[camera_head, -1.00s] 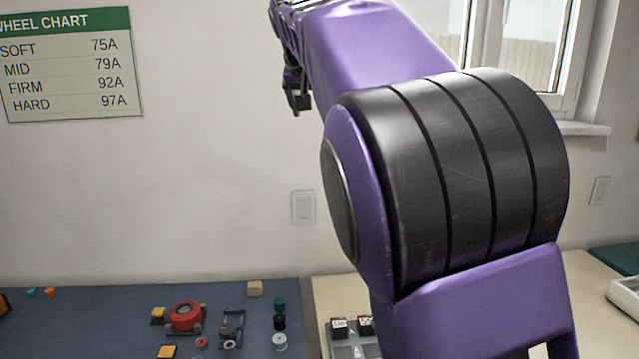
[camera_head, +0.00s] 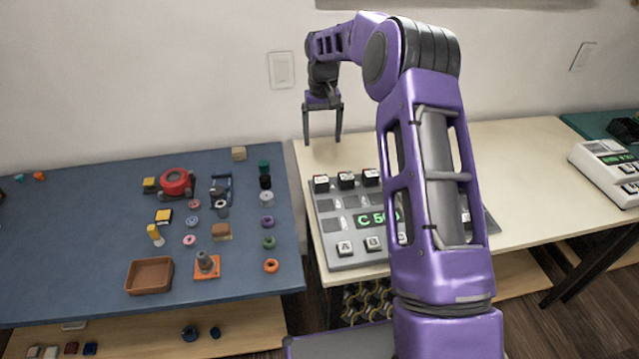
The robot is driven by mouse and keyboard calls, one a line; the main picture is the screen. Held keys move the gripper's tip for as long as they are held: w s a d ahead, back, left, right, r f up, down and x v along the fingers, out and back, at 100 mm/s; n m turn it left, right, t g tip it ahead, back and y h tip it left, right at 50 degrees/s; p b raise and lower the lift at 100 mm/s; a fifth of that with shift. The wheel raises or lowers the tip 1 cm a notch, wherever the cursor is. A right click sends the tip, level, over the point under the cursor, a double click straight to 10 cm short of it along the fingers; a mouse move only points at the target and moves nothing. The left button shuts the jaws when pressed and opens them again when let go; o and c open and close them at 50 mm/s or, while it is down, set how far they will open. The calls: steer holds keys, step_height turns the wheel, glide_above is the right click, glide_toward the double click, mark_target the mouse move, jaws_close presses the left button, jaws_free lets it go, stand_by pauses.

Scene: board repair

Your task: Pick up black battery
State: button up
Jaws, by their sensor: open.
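My gripper (camera_head: 323,138) is open and empty, with its two fingers pointing down over the back left of the cream table. I cannot tell for sure which thing is the black battery. Small black blocks with pale tops (camera_head: 346,180) stand along the back edge of a grey panel (camera_head: 350,262), in front of and below my gripper. A small black round piece (camera_head: 265,182) sits at the right side of the blue table. A dark object (camera_head: 624,130) lies on the green surface at the far right. My arm hides part of the panel.
The blue table (camera_head: 80,215) holds a red round device (camera_head: 176,183), a brown tray (camera_head: 149,276), an orange-based post (camera_head: 206,264) and several small rings and blocks. A pale device (camera_head: 607,170) stands at the right.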

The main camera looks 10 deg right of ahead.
glide_above(321, 179)
steer(key=w, duration=0.1)
steer(key=f, duration=0.9)
steer(key=shift+w+d+f, duration=0.1)
steer(key=shift+w+d, duration=0.1)
steer(key=shift+d, duration=0.1)
steer(key=f, duration=0.1)
steer(key=s+f, duration=0.1)
steer(key=f, duration=0.2)
steer(key=shift+s+a+f, duration=0.2)
steer(key=shift+a+f, duration=0.1)
steer(key=shift+f, duration=0.45)
jaws_close()
